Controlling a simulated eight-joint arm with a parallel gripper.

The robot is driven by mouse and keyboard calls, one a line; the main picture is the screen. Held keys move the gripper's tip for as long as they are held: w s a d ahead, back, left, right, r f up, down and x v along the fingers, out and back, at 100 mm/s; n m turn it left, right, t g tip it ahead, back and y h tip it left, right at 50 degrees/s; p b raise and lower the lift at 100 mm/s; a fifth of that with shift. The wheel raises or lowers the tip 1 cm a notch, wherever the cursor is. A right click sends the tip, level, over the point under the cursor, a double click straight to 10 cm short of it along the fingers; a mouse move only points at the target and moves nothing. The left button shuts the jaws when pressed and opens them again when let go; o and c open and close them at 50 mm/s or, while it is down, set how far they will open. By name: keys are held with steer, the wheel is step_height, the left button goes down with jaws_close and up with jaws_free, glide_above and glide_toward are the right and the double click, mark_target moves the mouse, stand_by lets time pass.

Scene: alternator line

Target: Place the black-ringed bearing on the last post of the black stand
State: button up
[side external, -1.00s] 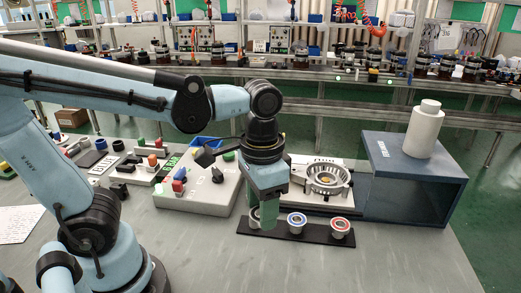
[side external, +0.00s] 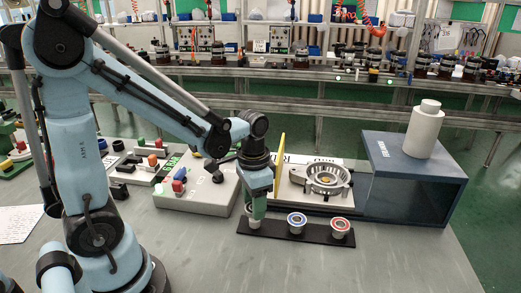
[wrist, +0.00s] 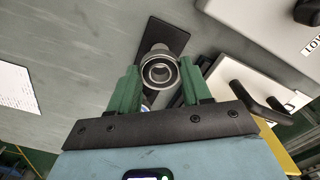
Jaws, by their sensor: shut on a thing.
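My gripper (side external: 253,221) is upright over the left end of the black stand (side external: 268,231) in the side view. In the wrist view its two green fingers (wrist: 159,88) are shut on a metal bearing with a dark ring (wrist: 160,72). The bearing is at the stand's left post, whose pale top (wrist: 158,49) shows beside it. I cannot tell whether the bearing is fully seated on that post. A blue-ringed bearing (side external: 297,219) is on the middle post. A red-ringed bearing (side external: 340,224) is on the right post.
A grey metal housing (side external: 327,180) on a white plate lies behind the stand. A yellow panel (side external: 279,160) stands close behind my gripper. A button box (side external: 197,192) is to the left. A blue open box (side external: 412,195) with a white bottle (side external: 425,130) stands right. The table front is clear.

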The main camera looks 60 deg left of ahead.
steer(key=shift+f, duration=0.95)
steer(key=shift+f, duration=0.1)
steer(key=o, duration=1.1)
step_height(320, 180, up, 11)
steer(key=s+d+n+t, duration=0.1)
steer(key=d+n+t, duration=0.1)
steer(key=t, duration=0.5)
steer(key=shift+s+d, duration=0.25)
steer(key=shift+s, duration=0.1)
steer(key=shift+f, duration=0.1)
